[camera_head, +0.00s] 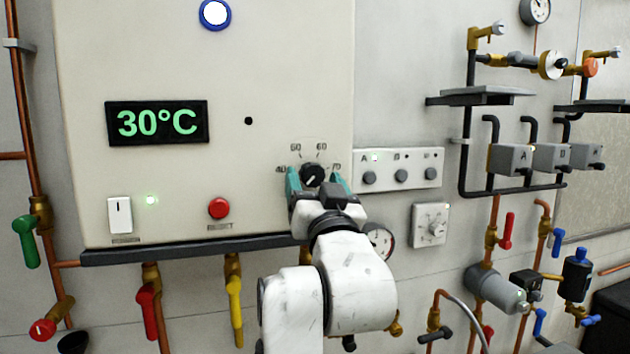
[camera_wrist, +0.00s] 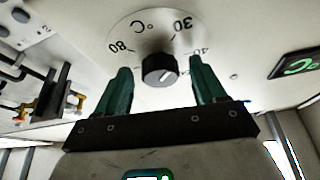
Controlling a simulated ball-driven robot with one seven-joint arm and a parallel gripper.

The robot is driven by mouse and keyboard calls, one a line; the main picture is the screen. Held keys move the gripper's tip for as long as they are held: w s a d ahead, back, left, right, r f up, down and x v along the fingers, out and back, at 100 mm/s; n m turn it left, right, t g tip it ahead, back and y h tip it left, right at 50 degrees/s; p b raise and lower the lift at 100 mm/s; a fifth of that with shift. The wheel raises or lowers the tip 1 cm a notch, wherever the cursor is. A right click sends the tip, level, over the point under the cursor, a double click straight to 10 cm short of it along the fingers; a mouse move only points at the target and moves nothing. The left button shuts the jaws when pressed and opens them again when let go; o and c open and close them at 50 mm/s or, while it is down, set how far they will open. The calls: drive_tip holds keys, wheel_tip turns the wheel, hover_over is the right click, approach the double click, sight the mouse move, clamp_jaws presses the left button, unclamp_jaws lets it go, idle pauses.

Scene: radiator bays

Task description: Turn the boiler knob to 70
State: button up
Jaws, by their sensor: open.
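The boiler knob (camera_head: 312,174) is a small black dial on the lower right of the cream boiler panel (camera_head: 290,60). Printed numbers from 40 to 70 show around it in the head view. In the wrist view the knob (camera_wrist: 160,70) has a light pointer line and sits between the two green fingers of my gripper (camera_wrist: 162,85). My gripper (camera_head: 318,182) is open, one finger on each side of the knob, with visible gaps on both sides. The boiler display (camera_head: 157,122) reads 30°C in green.
A red reset button (camera_head: 219,208) and a white switch (camera_head: 120,215) with a lit green light are on the panel's lower left. A switch box (camera_head: 400,170), a thermostat dial (camera_head: 430,224) and a round gauge (camera_head: 379,240) are close on the right. Pipes and valves run below.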

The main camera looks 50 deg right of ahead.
drive_tip(key=shift+c, duration=0.3)
drive_tip(key=c, duration=1)
drive_tip(key=shift+f, duration=0.1)
